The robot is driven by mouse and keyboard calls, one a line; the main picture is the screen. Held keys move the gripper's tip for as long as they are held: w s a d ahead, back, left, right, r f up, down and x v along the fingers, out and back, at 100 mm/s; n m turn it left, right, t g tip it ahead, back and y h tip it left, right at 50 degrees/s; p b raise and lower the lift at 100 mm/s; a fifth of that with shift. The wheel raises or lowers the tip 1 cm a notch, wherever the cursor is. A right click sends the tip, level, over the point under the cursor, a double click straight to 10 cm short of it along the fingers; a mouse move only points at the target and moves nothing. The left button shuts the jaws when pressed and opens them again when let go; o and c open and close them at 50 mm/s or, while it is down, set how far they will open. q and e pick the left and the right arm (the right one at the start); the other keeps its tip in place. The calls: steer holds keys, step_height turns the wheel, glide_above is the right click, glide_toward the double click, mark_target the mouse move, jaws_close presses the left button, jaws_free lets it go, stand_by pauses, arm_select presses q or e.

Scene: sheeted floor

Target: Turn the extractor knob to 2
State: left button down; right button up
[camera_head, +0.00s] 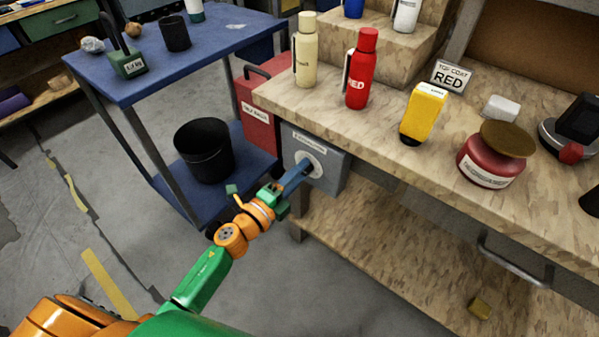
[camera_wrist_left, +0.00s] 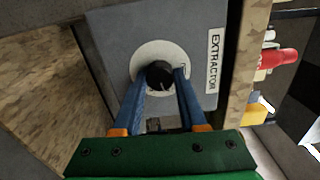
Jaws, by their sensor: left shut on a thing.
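The extractor box (camera_head: 330,173) is a grey box with a label, fixed under the left end of the workbench. In the left wrist view its face (camera_wrist_left: 110,30) carries the EXTRACTOR label (camera_wrist_left: 213,60) and a pale round dial (camera_wrist_left: 143,58). A black knob (camera_wrist_left: 159,74) sits at the dial's middle. My left gripper (camera_head: 302,172) reaches the dial; in the wrist view its blue fingers (camera_wrist_left: 160,88) are shut on the knob, one on each side. The knob's setting and most dial marks are hidden or too small to read. My right gripper is not in view.
The workbench top (camera_head: 300,98) holds a cream bottle (camera_head: 305,52), a red bottle (camera_head: 361,70), a yellow container (camera_head: 423,112) and a red tin (camera_head: 487,160). A blue cart (camera_head: 130,92) with a black bin (camera_head: 204,150) stands left. A red box (camera_head: 258,112) stands beside the extractor box.

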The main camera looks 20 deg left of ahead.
arm_select(q)
steer(key=shift+c, duration=2.3)
jaws_free()
steer(key=v, duration=0.7)
steer(key=shift+s, duration=0.1)
